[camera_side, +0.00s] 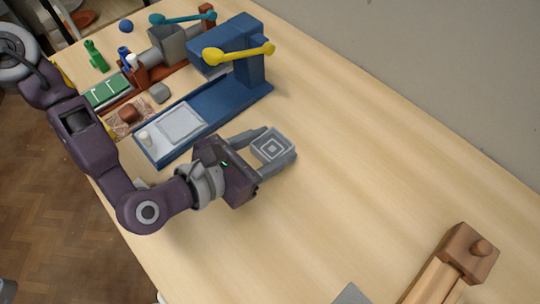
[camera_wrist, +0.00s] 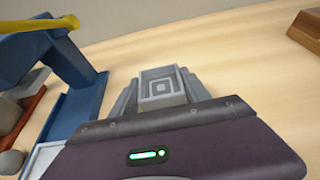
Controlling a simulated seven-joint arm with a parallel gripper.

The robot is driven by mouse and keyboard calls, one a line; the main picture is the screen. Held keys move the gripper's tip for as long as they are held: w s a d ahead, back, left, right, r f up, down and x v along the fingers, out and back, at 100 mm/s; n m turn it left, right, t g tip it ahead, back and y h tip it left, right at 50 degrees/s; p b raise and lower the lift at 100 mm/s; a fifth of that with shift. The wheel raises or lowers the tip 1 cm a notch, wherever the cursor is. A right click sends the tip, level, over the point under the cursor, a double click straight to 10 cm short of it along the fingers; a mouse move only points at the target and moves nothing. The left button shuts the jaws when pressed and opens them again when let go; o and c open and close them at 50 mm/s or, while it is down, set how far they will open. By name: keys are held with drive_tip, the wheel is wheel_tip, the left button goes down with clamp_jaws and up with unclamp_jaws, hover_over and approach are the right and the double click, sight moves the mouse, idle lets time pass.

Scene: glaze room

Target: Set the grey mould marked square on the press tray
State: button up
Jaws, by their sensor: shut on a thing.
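The grey mould (camera_side: 272,145) is a square block with nested square outlines on its top. My gripper (camera_side: 274,149) is shut on it, with one finger along each side. The mould also shows between the fingers in the wrist view (camera_wrist: 162,87). The press tray (camera_side: 181,124) is a pale square plate on the base of the blue press (camera_side: 238,45). My gripper and the mould are to the right of the tray, apart from it. I cannot tell how high the mould is above the table.
The press has a yellow lever (camera_side: 238,53). A wooden tool (camera_side: 455,262) lies front right. The table's right middle is clear.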

sight(269, 150)
wheel_tip(269, 150, up, 5)
drive_tip(key=shift+r, duration=0.2)
drive_tip(key=shift+w+a+r, duration=0.1)
drive_tip(key=shift+m+g+h, duration=0.5)
drive_tip(key=shift+m, duration=0.2)
drive_tip(key=w+a+r, duration=0.2)
drive_tip(key=a+r, duration=0.1)
drive_tip(key=r, duration=0.2)
drive_tip(key=w+a+r, duration=0.3)
drive_tip(key=r, duration=0.2)
drive_tip(key=w+a+r, duration=0.3)
drive_tip(key=r, duration=0.2)
drive_tip(key=shift+w+r, duration=0.1)
drive_tip(key=w+a+f+n+t+y, duration=0.1)
drive_tip(key=w+a+n+t+y, duration=0.15)
drive_tip(key=a, duration=0.55)
drive_tip(key=w+a+n+t+y, duration=0.15)
drive_tip(key=w+a, duration=0.25)
drive_tip(key=a, duration=0.4)
drive_tip(key=a+f+n+y, duration=0.1)
drive_tip(key=a+n+y, duration=0.2)
drive_tip(key=a, duration=0.7)
drive_tip(key=a+f+n+t+y, duration=0.1)
drive_tip(key=a+f+n+y, duration=0.1)
drive_tip(key=a, duration=0.7)
drive_tip(key=shift+s+a+n+y, duration=0.15)
drive_tip(key=shift+a+n+y, duration=0.25)
drive_tip(key=shift+n+y, duration=0.35)
